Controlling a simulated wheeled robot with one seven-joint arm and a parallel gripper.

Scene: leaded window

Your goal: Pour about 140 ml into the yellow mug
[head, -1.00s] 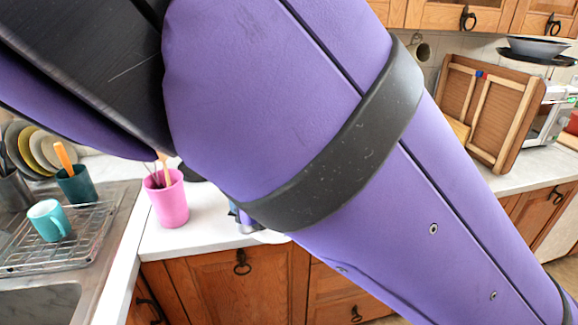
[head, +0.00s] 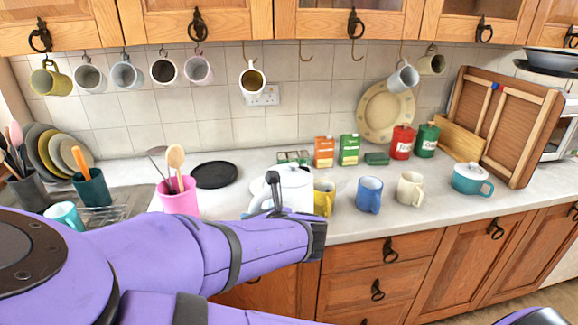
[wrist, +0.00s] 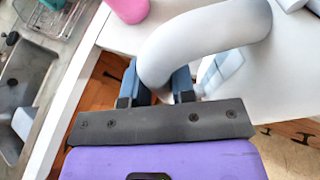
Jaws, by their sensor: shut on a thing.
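A white pot with a lid (head: 294,186), like a kettle or teapot, is near the front of the counter in the head view. My gripper (wrist: 158,88) is shut on its curved white handle (wrist: 215,35), which passes between the dark fingers in the wrist view. In the head view the fingers show at the pot's left side, and my arm covers its lower part. I cannot tell whether it rests on the counter or is lifted. The yellow mug (head: 324,199) stands upright just right of the pot, partly hidden. Its inside is not clear to see.
A blue mug (head: 369,195), a cream mug (head: 410,189) and a teal pot (head: 471,179) stand to the right. A pink cup with utensils (head: 179,194) is left, beside the sink rack. Several mugs hang above. A black round plate (head: 214,175) lies behind.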

